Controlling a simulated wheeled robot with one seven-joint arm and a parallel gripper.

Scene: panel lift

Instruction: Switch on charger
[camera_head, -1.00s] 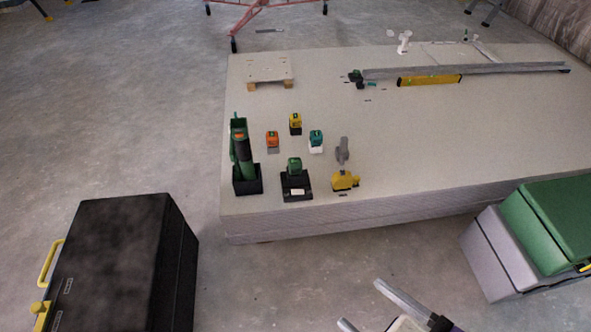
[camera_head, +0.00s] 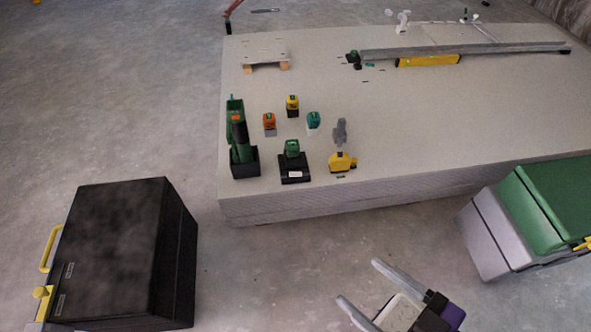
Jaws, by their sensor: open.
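The charger (camera_head: 295,171) is a black block near the front edge of the stack of panels, with a white label on its front. A green battery (camera_head: 292,148) sits on top of it. No switch on it can be made out at this size. My gripper (camera_head: 357,283) is at the bottom of the view, in front of the stack and apart from it. Its two grey fingers are spread and nothing is between them.
The panel stack (camera_head: 420,130) carries a black holder with a green tool (camera_head: 240,145), orange (camera_head: 269,121), yellow (camera_head: 292,103) and teal (camera_head: 313,120) batteries, and a yellow tool (camera_head: 341,162). A black case (camera_head: 120,250) stands left, a green-lidded box (camera_head: 545,205) right.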

